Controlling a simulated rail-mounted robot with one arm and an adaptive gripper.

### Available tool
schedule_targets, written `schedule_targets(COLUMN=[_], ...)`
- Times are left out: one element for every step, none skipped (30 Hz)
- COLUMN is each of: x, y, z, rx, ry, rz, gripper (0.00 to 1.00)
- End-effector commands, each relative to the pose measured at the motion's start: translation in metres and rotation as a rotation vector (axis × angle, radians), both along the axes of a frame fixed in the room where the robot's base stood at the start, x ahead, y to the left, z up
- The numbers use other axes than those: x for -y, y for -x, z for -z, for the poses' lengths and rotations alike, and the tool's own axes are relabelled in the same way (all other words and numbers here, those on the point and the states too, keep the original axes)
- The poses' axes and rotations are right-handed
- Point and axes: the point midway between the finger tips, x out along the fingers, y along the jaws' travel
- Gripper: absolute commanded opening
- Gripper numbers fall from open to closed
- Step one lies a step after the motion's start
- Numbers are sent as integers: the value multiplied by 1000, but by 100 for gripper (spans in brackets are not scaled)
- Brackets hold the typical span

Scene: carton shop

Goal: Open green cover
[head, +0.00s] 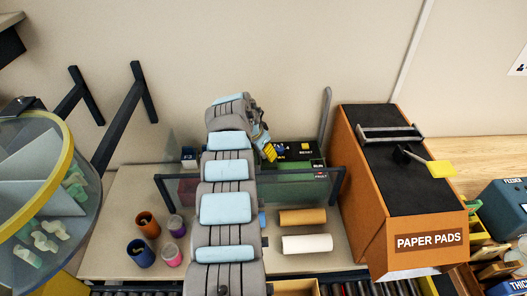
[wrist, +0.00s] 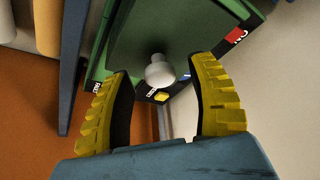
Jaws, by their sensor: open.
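The green cover (wrist: 195,30) fills the upper middle of the wrist view, with a pale round knob (wrist: 160,70) on it. My gripper (wrist: 162,66) is open, with one yellow finger on each side of the knob. Gaps show between the knob and both fingers; I cannot tell how far the knob lies from the fingertips in depth. In the head view my gripper (head: 269,151) is at the black-topped machine with the green front (head: 290,184). My arm hides the machine's left part, and the knob cannot be made out there.
A dark frame (head: 290,172) with a clear panel stands before the machine. An orange roll (head: 302,217) and a white roll (head: 307,243) lie in front. Cups (head: 148,224) stand left of my arm. The orange paper pads box (head: 393,190) stands close on the right.

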Motion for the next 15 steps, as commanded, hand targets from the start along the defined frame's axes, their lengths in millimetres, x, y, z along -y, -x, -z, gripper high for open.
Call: schedule_targets(x=[1, 1, 2, 2, 2, 2, 2, 2, 2, 2, 2, 2, 2, 2, 2], y=[-1, -1, -2, -2, -2, -2, -2, -2, -2, -2, -2, -2, -2, -2, -2], z=[1, 1, 2, 2, 2, 2, 3, 3, 3, 3, 3, 3, 3, 3, 3], rx=[1, 2, 4, 4, 5, 6, 6, 6, 6, 6, 6, 5, 5, 5, 5], ry=[1, 1, 0, 1, 0, 1, 1, 1, 1, 1, 1, 0, 0, 0, 0], rz=[0, 0, 0, 0, 0, 0, 0, 1, 0, 0, 0, 0, 0, 0, 0], gripper=[58, 58, 58, 58, 58, 58, 58, 58, 58, 58, 58, 58, 58, 58, 58])
